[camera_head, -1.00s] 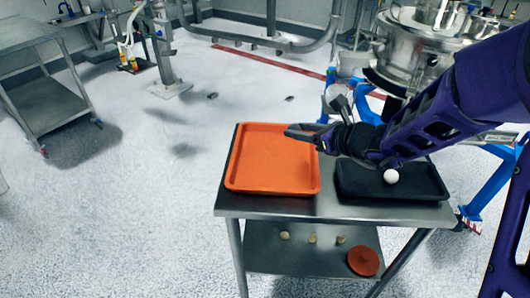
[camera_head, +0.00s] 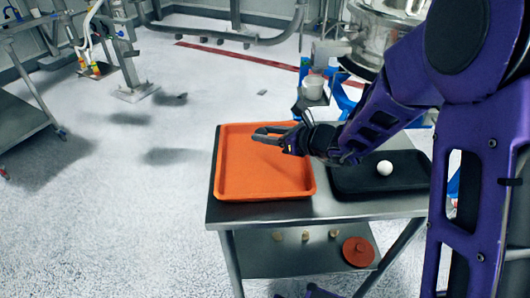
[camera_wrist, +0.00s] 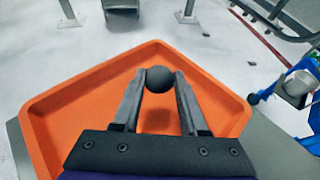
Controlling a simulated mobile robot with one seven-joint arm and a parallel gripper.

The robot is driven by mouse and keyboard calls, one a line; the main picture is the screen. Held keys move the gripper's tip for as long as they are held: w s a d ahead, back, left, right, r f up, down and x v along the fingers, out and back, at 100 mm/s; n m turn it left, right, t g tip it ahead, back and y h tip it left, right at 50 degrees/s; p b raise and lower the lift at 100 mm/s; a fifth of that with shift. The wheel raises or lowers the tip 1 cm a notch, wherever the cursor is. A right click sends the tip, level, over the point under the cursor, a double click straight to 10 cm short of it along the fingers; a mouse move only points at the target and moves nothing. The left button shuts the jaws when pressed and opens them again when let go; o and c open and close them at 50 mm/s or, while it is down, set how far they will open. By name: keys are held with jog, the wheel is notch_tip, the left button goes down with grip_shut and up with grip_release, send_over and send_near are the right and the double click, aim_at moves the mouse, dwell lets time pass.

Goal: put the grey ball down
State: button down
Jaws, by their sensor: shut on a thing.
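In the wrist view the grey ball (camera_wrist: 160,79) is pinched between the two fingertips of my gripper (camera_wrist: 159,82). The ball is above the orange tray (camera_wrist: 70,101), and a dark shadow lies on the tray floor below it. In the head view my gripper (camera_head: 262,134) reaches in from the right over the orange tray (camera_head: 262,196). The ball cannot be made out clearly in the head view.
A black tray (camera_head: 350,186) with a white ball (camera_head: 384,168) lies to the right on the same steel table (camera_head: 300,210). A lower shelf holds several small pale pieces and a red-brown round lid (camera_head: 357,252). The orange tray's floor looks empty.

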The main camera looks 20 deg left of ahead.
aim_at(267, 157)
jog(key=shift+f+b, duration=0.4)
jog(key=shift+f, duration=2.05)
jog(key=shift+f, duration=0.1)
jog(key=shift+c, duration=2.2)
grip_release()
jog(key=shift+r, duration=0.25)
jog(key=p+v, duration=0.1)
jog(key=v, duration=1.1)
jog(key=shift+w+f, duration=0.1)
